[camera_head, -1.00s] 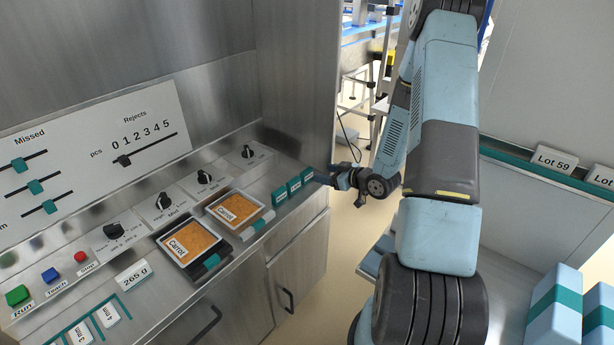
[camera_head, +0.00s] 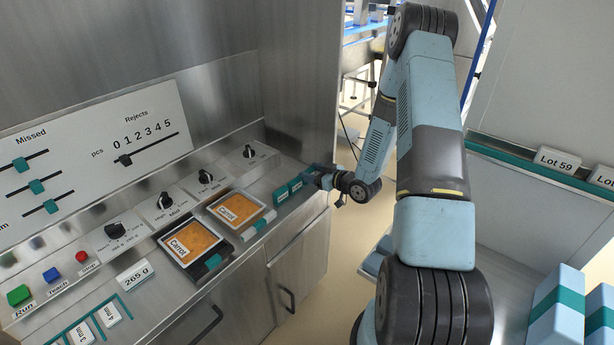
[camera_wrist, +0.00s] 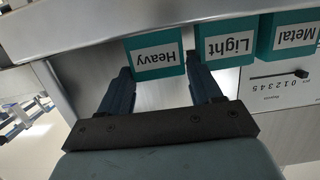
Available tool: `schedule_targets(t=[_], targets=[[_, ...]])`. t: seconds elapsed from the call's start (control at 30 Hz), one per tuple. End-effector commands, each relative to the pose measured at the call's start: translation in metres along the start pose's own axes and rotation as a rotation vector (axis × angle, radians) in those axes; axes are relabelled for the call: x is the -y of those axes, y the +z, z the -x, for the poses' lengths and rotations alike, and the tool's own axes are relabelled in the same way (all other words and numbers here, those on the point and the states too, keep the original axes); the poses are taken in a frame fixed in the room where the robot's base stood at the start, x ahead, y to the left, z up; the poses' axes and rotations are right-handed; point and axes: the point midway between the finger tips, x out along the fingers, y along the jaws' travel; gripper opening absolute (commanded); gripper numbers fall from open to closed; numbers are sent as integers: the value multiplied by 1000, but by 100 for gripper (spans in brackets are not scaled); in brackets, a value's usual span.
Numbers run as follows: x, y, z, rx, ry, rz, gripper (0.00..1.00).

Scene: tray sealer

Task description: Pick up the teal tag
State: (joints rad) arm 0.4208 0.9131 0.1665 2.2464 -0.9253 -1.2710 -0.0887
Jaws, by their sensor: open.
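Three teal tags with white labels stand in a row near the right end of the steel counter. In the wrist view they read upside down as Heavy (camera_wrist: 155,58), Light (camera_wrist: 228,44) and Metal (camera_wrist: 297,35). My gripper (camera_wrist: 158,74) is open, its two fingers reaching to either side of the Heavy tag, the right finger in the gap beside Light. I cannot tell whether the fingers touch it. In the head view my gripper (camera_head: 311,179) covers the Heavy tag, while Light (camera_head: 295,185) and Metal (camera_head: 281,195) show to its left.
Two Carrot trays (camera_head: 257,229) lie on the counter left of the tags. A dial (camera_head: 249,152) is behind the tags, and the steel side wall (camera_head: 302,80) rises close by. The wrist view shows the Rejects slider panel (camera_wrist: 282,88) at the right.

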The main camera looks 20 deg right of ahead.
Motion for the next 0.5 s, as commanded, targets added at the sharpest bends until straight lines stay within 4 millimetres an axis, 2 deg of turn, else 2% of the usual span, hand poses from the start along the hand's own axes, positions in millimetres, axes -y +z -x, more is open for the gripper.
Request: schedule_targets(t=[0.23,0.5], targets=[[0,0,-3,0,1,1,64],[0,0,-3,0,0,1,38]])
